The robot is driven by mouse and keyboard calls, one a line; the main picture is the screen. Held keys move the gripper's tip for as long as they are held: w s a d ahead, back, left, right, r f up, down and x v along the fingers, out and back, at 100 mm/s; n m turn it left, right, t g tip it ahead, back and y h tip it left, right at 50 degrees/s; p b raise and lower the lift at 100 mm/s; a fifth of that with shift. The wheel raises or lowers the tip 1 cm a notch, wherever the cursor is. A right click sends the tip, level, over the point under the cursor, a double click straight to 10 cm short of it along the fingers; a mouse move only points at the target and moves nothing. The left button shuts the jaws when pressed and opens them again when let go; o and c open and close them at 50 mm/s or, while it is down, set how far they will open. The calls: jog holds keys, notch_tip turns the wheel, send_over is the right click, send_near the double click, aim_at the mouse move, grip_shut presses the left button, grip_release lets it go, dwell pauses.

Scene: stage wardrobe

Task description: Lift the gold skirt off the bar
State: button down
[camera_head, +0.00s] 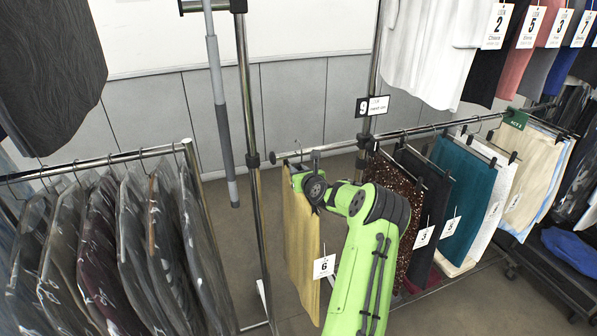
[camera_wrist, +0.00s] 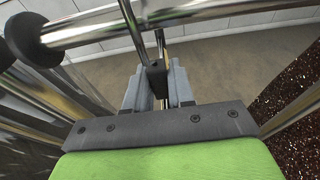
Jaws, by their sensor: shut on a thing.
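The gold skirt (camera_head: 300,240) hangs straight down at the left end of the right-hand rail, with a white tag marked 6 on its lower edge. The chrome bar (camera_wrist: 215,14) crosses the top of the wrist view. My gripper (camera_wrist: 158,98) is just below the bar, its grey fingers shut on the dark block and thin metal stem of the skirt's hanger (camera_wrist: 157,76). The stem rises to the bar; I cannot tell whether its hook rests on it. In the head view my green arm hides part of the skirt's right side.
A brown sequinned garment (camera_head: 396,190), a teal skirt (camera_head: 455,180) and other clothes hang farther right on the bar. A chrome upright (camera_head: 249,105) stands left of the skirt. Dark garments (camera_head: 105,240) fill the left rail. Bare floor shows between the rails.

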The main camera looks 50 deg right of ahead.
jog(key=shift+f+v, duration=0.3)
jog(key=shift+v, duration=0.95)
jog(key=shift+f+v, duration=0.25)
jog(key=shift+v, duration=1.05)
jog(key=shift+f+v, duration=0.3)
jog(key=shift+v, duration=0.95)
jog(key=shift+s+a, duration=0.1)
jog(key=shift+s, duration=0.1)
jog(key=shift+s+a+b, duration=0.25)
jog(key=shift+s+b, duration=0.1)
jog(key=shift+s, duration=0.15)
jog(key=s+a+b, duration=0.6)
jog(key=s+a, duration=0.1)
jog(key=s, duration=0.5)
jog(key=s+a+b, duration=0.7)
jog(key=s, duration=0.5)
jog(key=shift+s+a, duration=0.4)
